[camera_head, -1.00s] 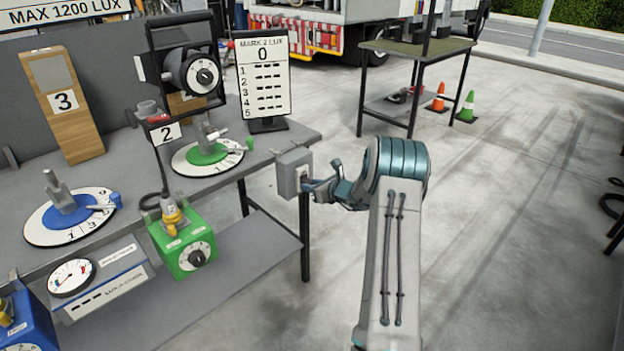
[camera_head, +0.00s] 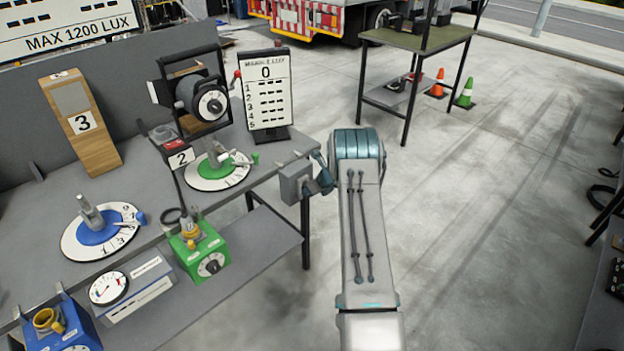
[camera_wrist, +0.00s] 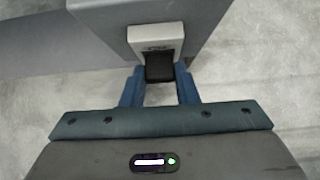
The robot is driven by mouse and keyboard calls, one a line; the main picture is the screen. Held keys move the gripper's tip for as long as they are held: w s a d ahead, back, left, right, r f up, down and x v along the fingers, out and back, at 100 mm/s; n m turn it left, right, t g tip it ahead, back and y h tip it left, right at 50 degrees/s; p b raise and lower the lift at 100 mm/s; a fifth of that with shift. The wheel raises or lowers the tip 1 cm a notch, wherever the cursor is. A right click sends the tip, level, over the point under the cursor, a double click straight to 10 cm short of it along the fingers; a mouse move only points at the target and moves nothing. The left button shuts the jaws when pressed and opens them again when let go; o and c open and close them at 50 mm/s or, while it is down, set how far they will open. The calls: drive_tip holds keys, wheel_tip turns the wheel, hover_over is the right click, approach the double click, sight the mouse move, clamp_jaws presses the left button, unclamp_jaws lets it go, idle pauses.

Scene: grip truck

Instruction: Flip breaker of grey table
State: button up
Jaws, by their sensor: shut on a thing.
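The breaker is a grey box (camera_head: 295,183) fixed at the right end of the grey table (camera_head: 232,258). In the wrist view its light faceplate (camera_wrist: 157,40) carries a dark switch (camera_wrist: 159,67). My gripper (camera_head: 322,178) is at the front of the box. In the wrist view the two blue fingers of my gripper (camera_wrist: 160,78) stand on either side of the dark switch and are shut on it. The fingertips partly hide the lower faceplate, and I cannot read the switch's position.
On the grey table stand a lamp (camera_head: 200,100), a score board (camera_head: 266,95), a wooden block marked 3 (camera_head: 80,120) and round dials. A green box (camera_head: 200,250) sits on the lower shelf. Open concrete floor lies to the right.

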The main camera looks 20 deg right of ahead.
drive_tip(key=shift+w+r+g+h+p, duration=0.3)
drive_tip(key=shift+g+p, duration=0.4)
drive_tip(key=shift+p, duration=0.95)
drive_tip(key=shift+s, duration=0.1)
drive_tip(key=o, duration=1)
drive_tip(key=shift+r, duration=0.1)
drive_tip(key=b+v, duration=0.2)
drive_tip(key=v, duration=1.1)
drive_tip(key=shift+s+r+b, duration=0.2)
drive_tip(key=shift+b, duration=0.1)
